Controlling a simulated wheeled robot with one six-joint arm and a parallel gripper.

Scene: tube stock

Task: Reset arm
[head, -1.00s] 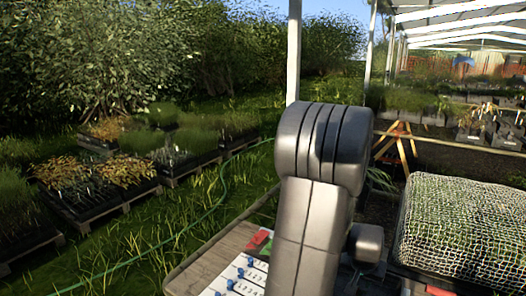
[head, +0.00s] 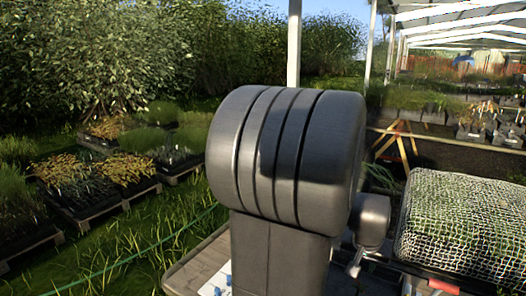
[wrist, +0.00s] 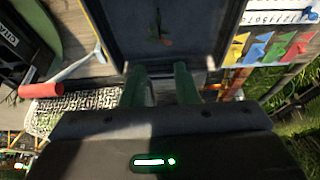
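My gripper (wrist: 160,88) shows in the wrist view with its two green fingers apart. I see nothing held between them. Beyond the fingertips is a dark blue-grey tray (wrist: 195,40) with a small green and brown leafy bit (wrist: 158,28) inside. In the head view my grey arm fills the middle and hides much of the bench behind it; the gripper itself is not visible there.
A wooden bench (head: 190,270) shows left of my arm. A net-covered crate (head: 462,225) stands right. The wrist view shows a red-handled tool (wrist: 40,90), a black box (wrist: 22,45), coloured tags (wrist: 258,48) and a numbered white card (wrist: 290,17).

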